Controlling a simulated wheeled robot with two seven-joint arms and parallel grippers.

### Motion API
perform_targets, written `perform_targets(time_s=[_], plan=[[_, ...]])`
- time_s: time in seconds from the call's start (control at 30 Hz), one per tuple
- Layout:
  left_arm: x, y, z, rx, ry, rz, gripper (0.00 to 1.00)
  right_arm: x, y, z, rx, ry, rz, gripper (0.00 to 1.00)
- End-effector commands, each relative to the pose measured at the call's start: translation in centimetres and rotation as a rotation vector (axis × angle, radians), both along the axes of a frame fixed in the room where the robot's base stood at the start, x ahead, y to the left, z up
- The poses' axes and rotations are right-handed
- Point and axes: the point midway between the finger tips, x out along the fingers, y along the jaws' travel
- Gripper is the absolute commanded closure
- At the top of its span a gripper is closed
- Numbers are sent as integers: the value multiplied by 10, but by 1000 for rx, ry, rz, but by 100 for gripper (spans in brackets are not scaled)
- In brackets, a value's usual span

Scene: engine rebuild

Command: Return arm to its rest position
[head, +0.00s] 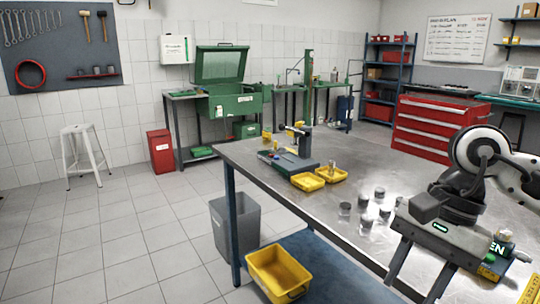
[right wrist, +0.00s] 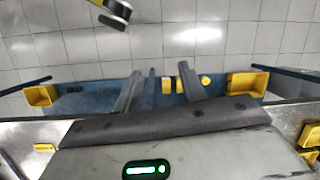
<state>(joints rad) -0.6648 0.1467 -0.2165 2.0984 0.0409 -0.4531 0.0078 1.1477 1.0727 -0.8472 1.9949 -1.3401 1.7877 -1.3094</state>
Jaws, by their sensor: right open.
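My right arm (head: 480,165) comes in from the right of the head view, over the right part of the metal workbench (head: 290,215). Its right gripper (head: 412,288) is open and empty, with two dark fingers pointing down at the bench's front side. In the right wrist view the two fingers of this gripper (right wrist: 158,78) stand apart with nothing between them. Beyond them are a blue surface, several yellow objects and the tiled floor. My left gripper is not in the head view.
Several small metal cylinders (head: 364,208) stand on the bench left of my right gripper. Two yellow trays (head: 308,182) and a green fixture (head: 288,162) are farther left. A grey bin (head: 236,222) and a yellow bin (head: 277,274) are low at the bench's left end.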

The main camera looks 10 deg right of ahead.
Motion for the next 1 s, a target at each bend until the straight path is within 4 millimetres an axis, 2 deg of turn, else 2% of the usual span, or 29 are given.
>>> perform_targets(time_s=[0.17,0.27,0.37,0.4,0.47,0.57,0.63,0.67,0.77,0.8,0.87,0.9,1.0], plan=[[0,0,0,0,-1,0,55,-14,63,-17,250,137,-53,59],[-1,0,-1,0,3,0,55,-27,109,-20,456,283,-127,59],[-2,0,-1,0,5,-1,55,-40,159,-10,721,527,-271,59],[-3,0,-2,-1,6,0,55,-42,177,-2,837,658,-353,59],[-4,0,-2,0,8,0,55,-39,195,11,1004,873,-494,59],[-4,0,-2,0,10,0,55,-19,205,24,1239,1271,-768,59],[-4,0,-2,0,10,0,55,3,198,18,1373,1571,-985,59],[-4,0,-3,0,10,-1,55,13,192,10,1420,1706,-1082,59],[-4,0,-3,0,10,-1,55,39,165,-37,1541,2168,-1429,59],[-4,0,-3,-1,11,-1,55,43,152,-66,-1472,-2212,1476,59],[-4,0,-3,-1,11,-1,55,42,135,-109,-1234,-2027,1378,59],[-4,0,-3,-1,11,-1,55,36,126,-137,-1101,-1911,1314,59],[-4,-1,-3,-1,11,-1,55,9,108,-200,-834,-1653,1162,59]])
